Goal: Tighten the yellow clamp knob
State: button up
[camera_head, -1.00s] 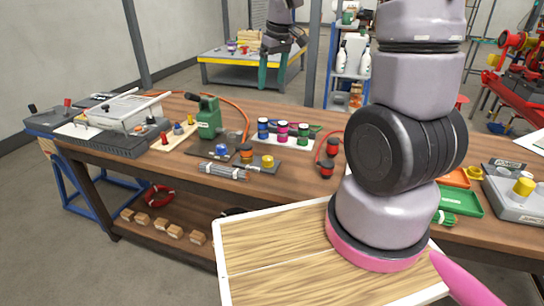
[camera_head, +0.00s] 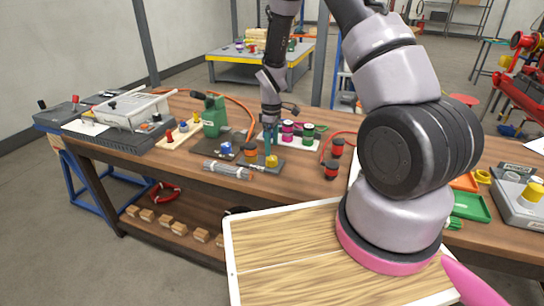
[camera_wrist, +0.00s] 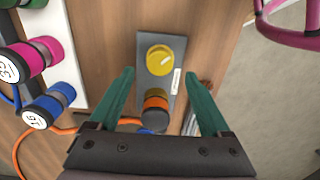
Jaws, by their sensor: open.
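The yellow clamp knob (camera_wrist: 159,60) sits on a small dark grey plate (camera_wrist: 147,42) on the workbench, with a white mark on its top. In the head view the knob (camera_head: 272,161) is just below my gripper (camera_head: 268,150). In the wrist view my gripper (camera_wrist: 160,78) is open, its two green fingers on either side of the plate and pointing down toward the knob. Nothing is between the fingertips in their grip; the knob appears between and slightly beyond them. An orange and black knob (camera_wrist: 155,103) stands beside the yellow one, nearer the gripper body.
A green pump (camera_head: 214,115) and a clear cylinder (camera_head: 228,169) are near the plate. An orange hose (camera_head: 240,103) curves behind.

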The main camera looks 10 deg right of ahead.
aim_at(272, 158)
notch_tip(272, 158, down, 5)
jog(key=shift+f, duration=0.2)
grip_shut()
